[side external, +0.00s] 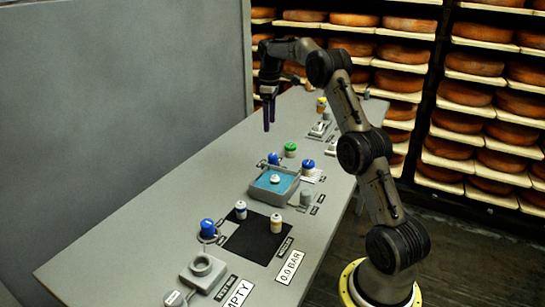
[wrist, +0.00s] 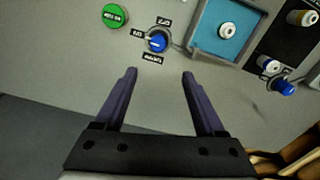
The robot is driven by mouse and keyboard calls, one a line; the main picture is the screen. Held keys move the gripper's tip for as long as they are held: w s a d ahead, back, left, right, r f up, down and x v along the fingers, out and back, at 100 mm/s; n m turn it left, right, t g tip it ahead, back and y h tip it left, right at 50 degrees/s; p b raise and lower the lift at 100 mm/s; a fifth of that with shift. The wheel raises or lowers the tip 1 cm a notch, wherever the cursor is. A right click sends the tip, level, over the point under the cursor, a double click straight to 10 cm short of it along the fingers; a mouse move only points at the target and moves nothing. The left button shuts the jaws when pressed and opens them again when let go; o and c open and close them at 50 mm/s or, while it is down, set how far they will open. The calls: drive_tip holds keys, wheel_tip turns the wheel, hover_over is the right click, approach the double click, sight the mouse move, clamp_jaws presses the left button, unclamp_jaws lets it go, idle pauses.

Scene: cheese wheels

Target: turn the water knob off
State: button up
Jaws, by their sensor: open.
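The blue knob (wrist: 157,42) that seems to be the water knob has small labels around it and a white mark that seems to point left; I cannot read the labels firmly. My gripper (side external: 269,127) is open and empty, fingers pointing down, well above the table and farther back than the knob. In the wrist view my gripper (wrist: 159,73) has its fingertips spread apart just below the knob in the picture, not touching it.
A green button (side external: 290,149) and another blue-topped item (side external: 308,164) stand near the knob. The blue basin (side external: 256,197) holds a white piece. A dark mat (side external: 255,240) with small jars and another blue knob (side external: 207,228) lie nearer the camera. A grey wall stands at left.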

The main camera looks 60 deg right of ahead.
sight(272, 155)
drive_tip(key=f, duration=1.4)
drive_tip(key=shift+s+d+f, duration=0.25)
drive_tip(key=shift+s+d, duration=0.1)
drive_tip(key=shift+d, duration=0.05)
clamp_jaws()
